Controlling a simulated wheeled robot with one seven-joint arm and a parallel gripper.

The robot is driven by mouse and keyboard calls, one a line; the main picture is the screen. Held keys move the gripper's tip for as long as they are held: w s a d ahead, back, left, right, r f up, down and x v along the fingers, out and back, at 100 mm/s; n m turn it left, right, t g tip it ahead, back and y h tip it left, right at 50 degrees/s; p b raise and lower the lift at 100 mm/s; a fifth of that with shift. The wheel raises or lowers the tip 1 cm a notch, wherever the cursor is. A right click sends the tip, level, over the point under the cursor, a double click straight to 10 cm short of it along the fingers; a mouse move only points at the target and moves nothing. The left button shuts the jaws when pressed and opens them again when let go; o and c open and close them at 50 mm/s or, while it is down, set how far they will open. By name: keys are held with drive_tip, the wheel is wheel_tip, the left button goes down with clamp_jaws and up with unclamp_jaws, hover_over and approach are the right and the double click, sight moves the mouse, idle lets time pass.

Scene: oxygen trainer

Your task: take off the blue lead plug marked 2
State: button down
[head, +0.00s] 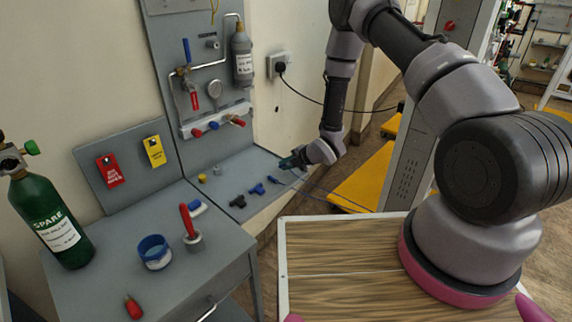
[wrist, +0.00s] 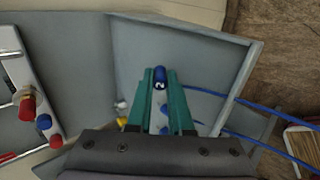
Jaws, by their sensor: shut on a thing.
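The blue plug marked 2 (wrist: 160,76) shows in the wrist view, between the tips of my gripper's green fingers (wrist: 160,82). The white 2 on it faces the camera. My gripper (head: 287,163) is shut on it, over the right end of the grey bench in the head view. In that view the held plug cannot be made out clearly. Whether it is still seated or clear of a socket is hidden. Blue leads (wrist: 245,106) run off to the right in the wrist view.
On the bench left of my gripper lie blue fittings (head: 257,188) and a black fitting (head: 238,201). A wall panel with a grey bottle (head: 242,55) and valves stands behind. A green SPARE cylinder (head: 55,225), blue tape roll (head: 154,252) and red-handled tool (head: 188,222) stand at left.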

drive_tip(key=shift+f, duration=0.3)
drive_tip(key=c, duration=0.7)
unclamp_jaws()
drive_tip(key=shift+c, duration=0.2)
drive_tip(key=shift+s, duration=0.1)
drive_tip(key=shift+d+f, duration=0.1)
drive_tip(key=v, duration=1)
drive_tip(key=shift+r, duration=0.35)
drive_tip(key=shift+d+r, duration=0.1)
drive_tip(key=shift+d, duration=0.05)
